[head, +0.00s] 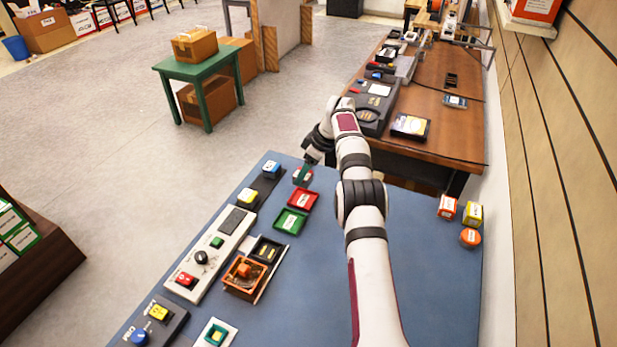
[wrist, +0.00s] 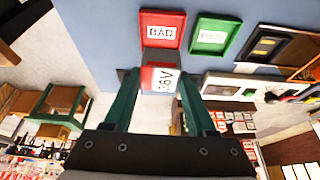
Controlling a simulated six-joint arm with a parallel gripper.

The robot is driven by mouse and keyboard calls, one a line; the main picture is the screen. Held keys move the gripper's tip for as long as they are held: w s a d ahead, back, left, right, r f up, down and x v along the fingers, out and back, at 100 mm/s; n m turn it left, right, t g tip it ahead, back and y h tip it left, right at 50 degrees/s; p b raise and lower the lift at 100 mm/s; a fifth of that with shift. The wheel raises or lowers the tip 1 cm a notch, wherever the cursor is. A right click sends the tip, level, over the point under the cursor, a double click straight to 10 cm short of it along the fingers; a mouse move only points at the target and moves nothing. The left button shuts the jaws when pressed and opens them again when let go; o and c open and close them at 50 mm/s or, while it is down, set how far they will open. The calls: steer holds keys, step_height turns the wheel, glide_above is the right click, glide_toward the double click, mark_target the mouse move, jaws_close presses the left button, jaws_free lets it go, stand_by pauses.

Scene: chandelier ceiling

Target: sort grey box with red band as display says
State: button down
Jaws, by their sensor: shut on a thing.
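My gripper (head: 305,168) is at the far edge of the blue table, its green fingers (wrist: 159,88) on either side of a small box. The box (wrist: 160,78) shows a red band and a pale label with black characters that look like "36V"; it is small in the head view (head: 302,178). A red tray (wrist: 178,20) marked "BAD" lies just beyond the box, and also shows in the head view (head: 304,206). A green tray (wrist: 226,49) with a pale label lies beside it, also in the head view (head: 278,226). I cannot make out any display reading.
A pale control panel (head: 228,247) with a dark screen (head: 233,220) and buttons stands left of the trays. An orange bin (head: 232,287) and black tray (head: 277,245) are nearer. Small boxes (head: 472,213) stand at the right edge. The table's middle right is clear.

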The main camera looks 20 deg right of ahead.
mark_target(305, 185)
steer(key=shift+f, duration=0.15)
steer(key=shift+w+f, duration=0.1)
steer(key=shift+f, duration=2.1)
steer(key=shift+f, duration=0.25)
steer(key=shift+f, duration=0.3)
steer(key=shift+f, duration=0.5)
stand_by(0.4)
steer(key=shift+c, duration=0.7)
jaws_free()
steer(key=shift+o, duration=0.7)
